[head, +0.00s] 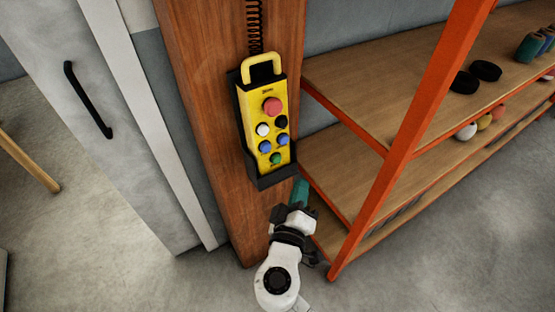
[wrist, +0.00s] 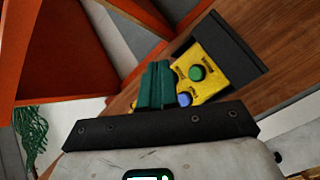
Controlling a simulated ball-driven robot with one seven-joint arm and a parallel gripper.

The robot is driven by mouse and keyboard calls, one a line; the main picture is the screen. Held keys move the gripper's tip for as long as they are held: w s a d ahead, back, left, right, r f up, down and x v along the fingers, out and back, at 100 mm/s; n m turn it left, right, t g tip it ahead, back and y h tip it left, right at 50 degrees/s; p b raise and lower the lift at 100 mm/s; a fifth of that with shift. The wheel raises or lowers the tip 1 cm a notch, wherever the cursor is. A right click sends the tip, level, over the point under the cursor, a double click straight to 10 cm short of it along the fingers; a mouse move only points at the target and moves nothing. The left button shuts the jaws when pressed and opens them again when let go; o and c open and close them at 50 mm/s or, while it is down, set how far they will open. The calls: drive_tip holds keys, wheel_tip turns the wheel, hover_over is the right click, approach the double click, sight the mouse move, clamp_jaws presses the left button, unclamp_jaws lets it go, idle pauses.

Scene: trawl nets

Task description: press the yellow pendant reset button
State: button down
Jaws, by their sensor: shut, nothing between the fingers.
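The yellow pendant (head: 251,99) sits upright in a dark holder (head: 274,181) on a wooden post. It has a large red button (head: 272,106), a white one (head: 263,129), a black one (head: 281,122), two blue ones (head: 265,146) and a green one (head: 276,158) near the bottom. Its lower end with the green button (wrist: 196,73) shows in the wrist view; the small labels are unreadable, so I cannot tell which is reset. My gripper (head: 302,183) has teal fingers, shut and empty, just below and right of the pendant. In the wrist view the fingers (wrist: 155,72) partly cover the pendant.
The wooden post (head: 190,60) stands behind the pendant. An orange-framed shelf (head: 415,115) is close on the right, holding black discs (head: 485,71) and several balls (head: 466,131). A grey cabinet door with a black handle (head: 87,100) is on the left. A green net (wrist: 31,130) hangs at lower left in the wrist view.

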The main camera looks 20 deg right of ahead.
sight(276, 159)
drive_tip(key=shift+w+a+f+b, duration=0.15)
drive_tip(key=shift+w+b, duration=0.25)
drive_tip(key=shift+w, duration=0.75)
drive_tip(key=shift+w+a+f+b, duration=0.15)
drive_tip(key=shift+w+b, duration=0.25)
drive_tip(key=shift+w, duration=0.7)
drive_tip(key=shift+w+a+f+b, duration=0.15)
drive_tip(key=shift+w+b, duration=0.25)
drive_tip(key=shift+w, duration=0.75)
drive_tip(key=shift+d, duration=0.1)
drive_tip(key=shift+w+f+b, duration=0.1)
drive_tip(key=shift+w+b, duration=0.1)
drive_tip(key=shift+b, duration=0.1)
drive_tip(key=shift+w, duration=0.2)
drive_tip(key=shift+w+b, duration=0.45)
drive_tip(key=shift+b, duration=0.2)
drive_tip(key=shift+s, duration=0.85)
